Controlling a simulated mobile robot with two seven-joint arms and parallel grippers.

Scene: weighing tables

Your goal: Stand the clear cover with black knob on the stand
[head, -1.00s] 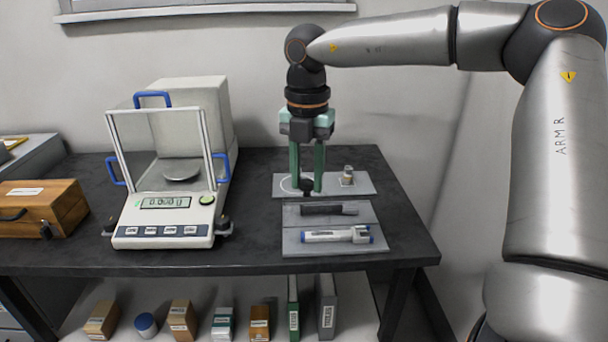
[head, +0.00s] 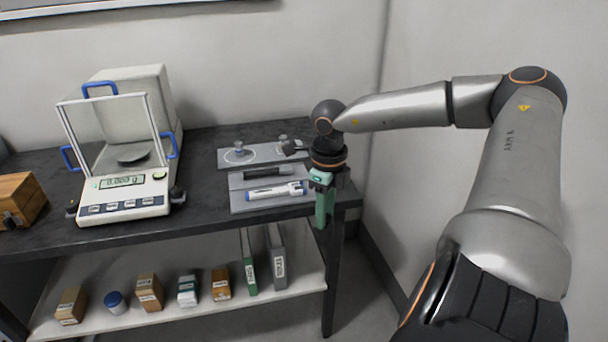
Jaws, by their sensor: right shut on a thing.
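My right gripper (head: 320,224) points down at the front right corner of the table, seen nearly edge-on. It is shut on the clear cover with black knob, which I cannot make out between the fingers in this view. The stand (head: 265,157) is a flat light grey plate at the back right of the table, behind and to the left of the gripper. It has a round outline at its left, with a small grey-blue piece (head: 239,148) there. Another small piece (head: 283,141) stands at its right. My left gripper is not in view.
A grey tray (head: 238,203) with a dark bar (head: 268,171) and a white-blue pen-like tool (head: 275,191) lies in front of the stand. A balance (head: 125,190) stands to the left. A wooden box (head: 20,198) is at the far left. The lower shelf (head: 305,277) holds boxes and binders.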

